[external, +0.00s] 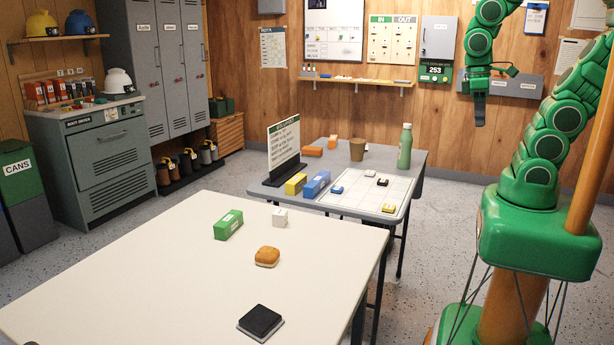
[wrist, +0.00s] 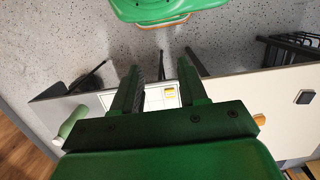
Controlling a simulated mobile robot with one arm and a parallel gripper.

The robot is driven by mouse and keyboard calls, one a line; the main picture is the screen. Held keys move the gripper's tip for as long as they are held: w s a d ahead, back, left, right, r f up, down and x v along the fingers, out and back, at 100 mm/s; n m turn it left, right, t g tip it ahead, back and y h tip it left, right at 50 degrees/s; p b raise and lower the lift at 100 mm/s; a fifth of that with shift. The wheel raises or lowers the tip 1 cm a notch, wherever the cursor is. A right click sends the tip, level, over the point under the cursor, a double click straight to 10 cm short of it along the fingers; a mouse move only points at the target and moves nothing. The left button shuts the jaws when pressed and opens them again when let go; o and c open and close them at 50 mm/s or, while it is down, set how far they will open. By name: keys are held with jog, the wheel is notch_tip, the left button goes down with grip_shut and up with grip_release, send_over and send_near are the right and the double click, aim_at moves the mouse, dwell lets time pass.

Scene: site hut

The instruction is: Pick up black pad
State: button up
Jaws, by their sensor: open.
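The black pad (external: 261,323) lies flat near the front right edge of the cream table (external: 130,270), a square dark top on a paler base. A small dark square on the pale table at the right of the wrist view (wrist: 305,97) appears to be the same pad. My gripper (external: 479,122) hangs high beyond the grey table, well away from the pad. In the wrist view my gripper (wrist: 160,76) is open, its two fingers apart with nothing held between them.
A bun (external: 267,257), green box (external: 228,225) and white cube (external: 280,217) share the cream table, with clear room around the pad. The grey table (external: 415,170) holds a green bottle (external: 405,147), a brown cup (external: 357,149), a standing sign (external: 284,150) and several blocks.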

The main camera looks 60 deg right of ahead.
jog(key=shift+o, duration=0.3)
jog(key=o, duration=1)
